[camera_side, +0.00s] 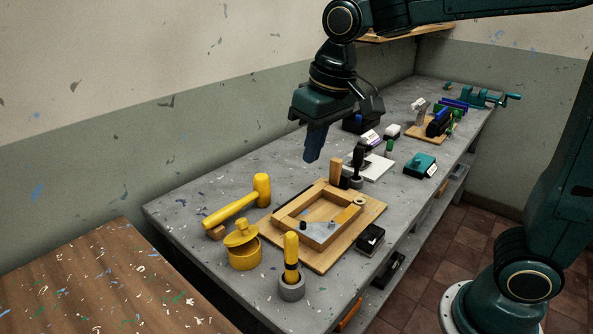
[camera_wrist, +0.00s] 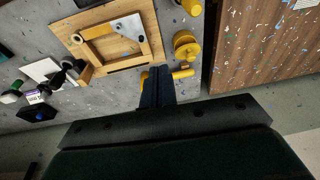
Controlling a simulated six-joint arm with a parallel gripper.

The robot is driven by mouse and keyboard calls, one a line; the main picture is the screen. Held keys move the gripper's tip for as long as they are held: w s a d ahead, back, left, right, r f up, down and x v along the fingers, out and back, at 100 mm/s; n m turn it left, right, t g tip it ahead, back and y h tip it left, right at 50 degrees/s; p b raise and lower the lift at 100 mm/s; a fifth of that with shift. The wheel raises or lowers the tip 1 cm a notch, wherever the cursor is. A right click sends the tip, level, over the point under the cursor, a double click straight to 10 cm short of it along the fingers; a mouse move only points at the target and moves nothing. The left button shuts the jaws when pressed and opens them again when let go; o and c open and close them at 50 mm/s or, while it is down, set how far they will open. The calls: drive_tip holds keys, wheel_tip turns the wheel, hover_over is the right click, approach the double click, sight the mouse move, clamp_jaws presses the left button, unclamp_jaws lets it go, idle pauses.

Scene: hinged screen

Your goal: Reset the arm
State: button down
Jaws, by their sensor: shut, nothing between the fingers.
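My gripper (camera_side: 311,157) hangs above the back part of the grey workbench (camera_side: 330,295), pointing down. Its blue fingers are together with nothing between them. It also shows in the wrist view (camera_wrist: 157,72), fingers side by side. Below it and nearer the side camera lies a wooden board with a raised frame (camera_side: 365,234) and a grey metal plate in one corner; it also shows in the wrist view (camera_wrist: 75,48). The gripper is clear of the board and of the bench top.
A teal block (camera_side: 420,165), a black box (camera_side: 369,239) and a teal vise (camera_side: 480,97) are right. A wooden table (camera_side: 100,285) adjoins.

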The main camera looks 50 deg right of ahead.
drive_tip(key=s+d+f+t, duration=0.1)
drive_tip(key=s+d, duration=0.2)
drive_tip(key=s, duration=0.5)
drive_tip(key=s+d+f+t, duration=0.1)
drive_tip(key=s+d, duration=0.3)
drive_tip(key=s, duration=0.5)
drive_tip(key=shift+t, duration=0.5)
drive_tip(key=shift+w, duration=0.15)
idle(1.6)
drive_tip(key=w+a+r+g, duration=0.1)
drive_tip(key=w+a+r, duration=0.15)
drive_tip(key=w, duration=0.55)
drive_tip(key=w+a+r+g, duration=0.1)
drive_tip(key=w+a+g, duration=0.1)
drive_tip(key=w+a, duration=0.35)
drive_tip(key=w+a+f+g, duration=0.1)
drive_tip(key=w+a+f, duration=0.3)
drive_tip(key=w, duration=0.3)
drive_tip(key=w+a+f+g, duration=0.1)
drive_tip(key=w+a+f, duration=0.3)
drive_tip(key=w, duration=0.3)
drive_tip(key=shift+w+a+f+g, duration=0.2)
drive_tip(key=shift+w+a+g, duration=0.1)
drive_tip(key=shift+a, duration=0.45)
drive_tip(key=shift+f, duration=0.15)
